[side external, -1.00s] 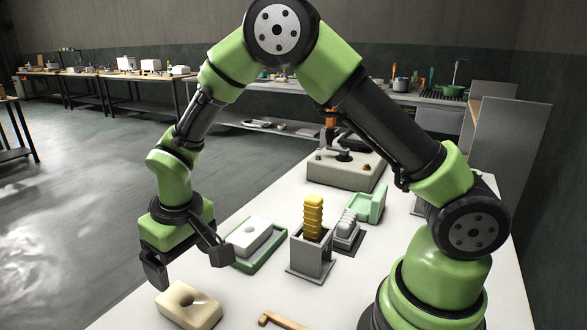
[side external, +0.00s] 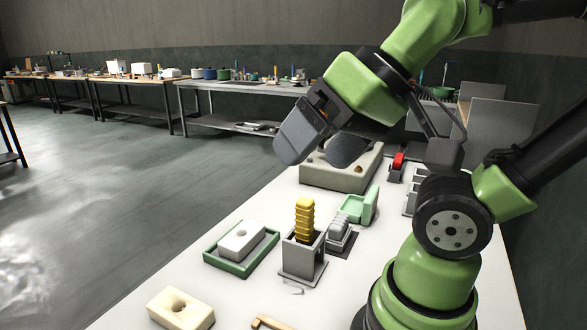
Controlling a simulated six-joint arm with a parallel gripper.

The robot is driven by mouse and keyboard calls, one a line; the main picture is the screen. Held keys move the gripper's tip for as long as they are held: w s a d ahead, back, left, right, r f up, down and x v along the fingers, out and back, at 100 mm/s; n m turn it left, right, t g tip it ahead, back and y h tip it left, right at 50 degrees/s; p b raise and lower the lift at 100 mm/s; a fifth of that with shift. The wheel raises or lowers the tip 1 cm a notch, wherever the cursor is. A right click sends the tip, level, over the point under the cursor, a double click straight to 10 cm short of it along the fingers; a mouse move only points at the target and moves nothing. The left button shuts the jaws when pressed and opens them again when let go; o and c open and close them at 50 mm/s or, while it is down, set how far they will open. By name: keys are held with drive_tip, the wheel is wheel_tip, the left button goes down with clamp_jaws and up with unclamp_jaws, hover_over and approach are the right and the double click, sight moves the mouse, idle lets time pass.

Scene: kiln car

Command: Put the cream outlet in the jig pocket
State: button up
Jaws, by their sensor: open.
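A cream block with a round hole in its top (side external: 181,308), which looks like the cream outlet, lies on the white table at the front left. A green tray (side external: 232,268) behind it holds a white block (side external: 242,240) with a small recess. I cannot tell for sure which fixture is the jig pocket; a pale green stepped fixture (side external: 371,205) stands farther back. My gripper (side external: 322,147) is open and empty, raised high toward the back of the table, well away from the cream block. Its fingers hide part of the large cream box behind.
A grey holder (side external: 304,261) with a yellow ribbed stack (side external: 305,219) stands mid-table, beside a grey ribbed piece (side external: 340,232). A large cream box (side external: 335,180) and a red piece (side external: 399,161) are at the back. A wooden tool (side external: 268,322) lies at the front edge.

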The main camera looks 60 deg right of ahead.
idle(0.4)
drive_tip(key=n+g+h, duration=0.2)
drive_tip(key=n+g, duration=0.2)
drive_tip(key=g, duration=0.2)
hover_over(178, 308)
drive_tip(key=s, duration=0.2)
drive_tip(key=f, duration=2.4)
drive_tip(key=shift+a+f, duration=0.2)
drive_tip(key=shift+a, duration=0.15)
drive_tip(key=shift+w+f, duration=0.2)
drive_tip(key=shift+f, duration=1.35)
drive_tip(key=shift+w+f, duration=0.15)
drive_tip(key=shift+f, duration=1.4)
drive_tip(key=c, duration=1.4)
drive_tip(key=shift+o, duration=0.2)
wheel_tip(178, 308, up, 10)
drive_tip(key=s+d+r, duration=0.7)
drive_tip(key=s+d, duration=0.1)
drive_tip(key=d, duration=0.2)
drive_tip(key=shift+s+r, duration=0.25)
drive_tip(key=shift+s, duration=0.15)
